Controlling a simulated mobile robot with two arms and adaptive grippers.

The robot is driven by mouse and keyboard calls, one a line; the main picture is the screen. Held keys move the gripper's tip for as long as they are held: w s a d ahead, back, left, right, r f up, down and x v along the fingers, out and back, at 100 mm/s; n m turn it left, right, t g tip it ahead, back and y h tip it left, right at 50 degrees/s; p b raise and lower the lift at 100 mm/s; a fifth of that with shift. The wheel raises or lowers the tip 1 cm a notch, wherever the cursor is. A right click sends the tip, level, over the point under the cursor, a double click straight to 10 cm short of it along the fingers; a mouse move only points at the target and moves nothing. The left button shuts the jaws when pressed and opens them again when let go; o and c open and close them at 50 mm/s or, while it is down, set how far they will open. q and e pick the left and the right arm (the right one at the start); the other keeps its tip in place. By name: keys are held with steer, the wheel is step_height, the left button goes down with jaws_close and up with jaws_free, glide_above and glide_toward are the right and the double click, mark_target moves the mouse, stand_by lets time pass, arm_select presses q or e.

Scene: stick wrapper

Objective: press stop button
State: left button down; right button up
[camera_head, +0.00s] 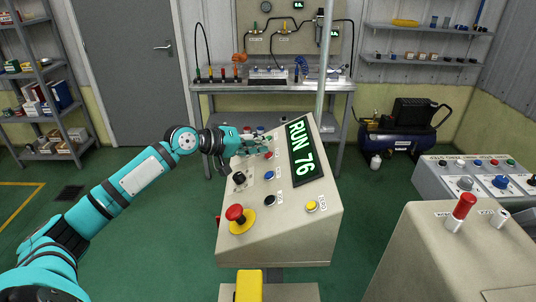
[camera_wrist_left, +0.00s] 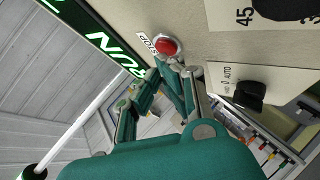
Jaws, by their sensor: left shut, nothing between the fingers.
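The stop button is a round red button (camera_wrist_left: 166,47) in a pale ring, with a STOP label (camera_wrist_left: 148,46) beside it in the left wrist view. In the head view a small red button (camera_head: 269,155) shows on the sloped control panel (camera_head: 285,225), just below my left fingers. My left gripper (camera_head: 264,141) is shut and empty over the upper part of the panel. In the left wrist view its fingertips (camera_wrist_left: 174,66) are right at the edge of the red button. I cannot tell whether they touch it. My right gripper is not in view.
A green display (camera_head: 304,150) reads RUN 76. A red mushroom button on a yellow base (camera_head: 236,213), a blue button (camera_head: 269,175), a black button (camera_head: 269,200) and a yellow button (camera_head: 311,206) sit lower on the panel. Another console (camera_head: 440,250) stands at the right.

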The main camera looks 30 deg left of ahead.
arm_select(q)
steer(key=shift+d+f, duration=0.2)
steer(key=shift+f, duration=0.2)
stand_by(0.5)
steer(key=shift+r, duration=0.1)
steer(key=shift+a+r+p, duration=0.25)
steer(key=shift+r+p, duration=0.35)
steer(key=shift+p, duration=0.05)
steer(key=shift+s+r, duration=0.1)
steer(key=shift+a, duration=0.1)
steer(key=r, duration=0.1)
steer(key=s+a+r+p, duration=0.1)
steer(key=r, duration=0.1)
steer(key=a+r+p, duration=0.1)
steer(key=shift+s+r, duration=0.15)
stand_by(0.8)
